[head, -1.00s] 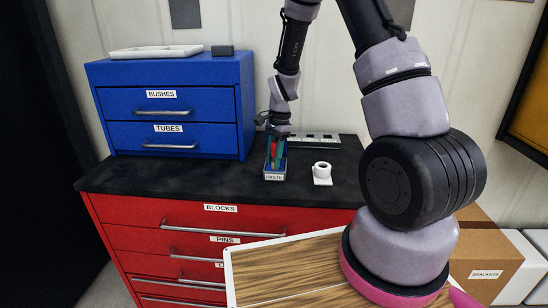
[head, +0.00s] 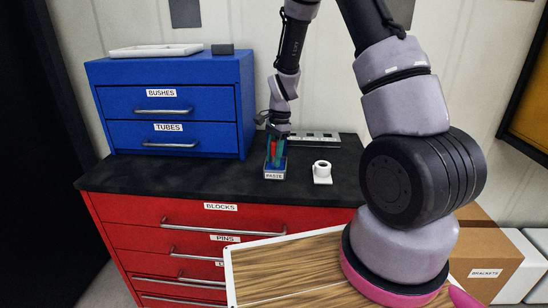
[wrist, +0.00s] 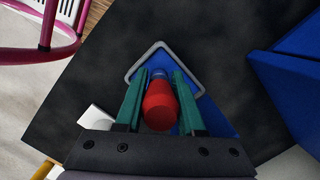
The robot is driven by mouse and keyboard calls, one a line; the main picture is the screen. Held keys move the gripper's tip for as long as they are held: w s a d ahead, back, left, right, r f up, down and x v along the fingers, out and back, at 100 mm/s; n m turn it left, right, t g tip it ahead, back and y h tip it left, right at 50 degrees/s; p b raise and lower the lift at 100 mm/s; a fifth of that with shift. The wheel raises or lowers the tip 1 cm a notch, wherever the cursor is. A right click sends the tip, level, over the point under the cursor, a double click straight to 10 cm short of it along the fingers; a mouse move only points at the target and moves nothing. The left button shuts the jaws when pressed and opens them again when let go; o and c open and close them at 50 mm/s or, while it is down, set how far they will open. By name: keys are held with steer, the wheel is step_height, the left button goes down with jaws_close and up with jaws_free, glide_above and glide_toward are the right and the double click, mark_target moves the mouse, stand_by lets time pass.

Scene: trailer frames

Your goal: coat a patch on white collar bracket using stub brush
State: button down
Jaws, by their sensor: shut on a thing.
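The stub brush has a red handle (wrist: 160,106) and a blue part at its lower end. It stands in a blue tub labelled PASTE (head: 275,174), whose grey rim (wrist: 150,55) shows in the wrist view. My gripper (head: 276,158) points down into the tub, its teal fingers on either side of the red handle, shut on it. The brush's tip is hidden. The white collar bracket (head: 322,174), a flat base with a round collar, stands on the black top just right of the tub. A white piece of it (wrist: 97,117) shows beside my gripper in the wrist view.
A blue drawer cabinet (head: 178,122) stands left of the tub, with a white tray (head: 155,51) and a dark block on top. A grey slotted rack (head: 315,139) lies behind the bracket. The black worktop (head: 190,180) is clear at the front.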

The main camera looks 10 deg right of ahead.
mark_target(274, 142)
steer(key=shift+r, duration=3.45)
steer(key=shift+s, duration=0.15)
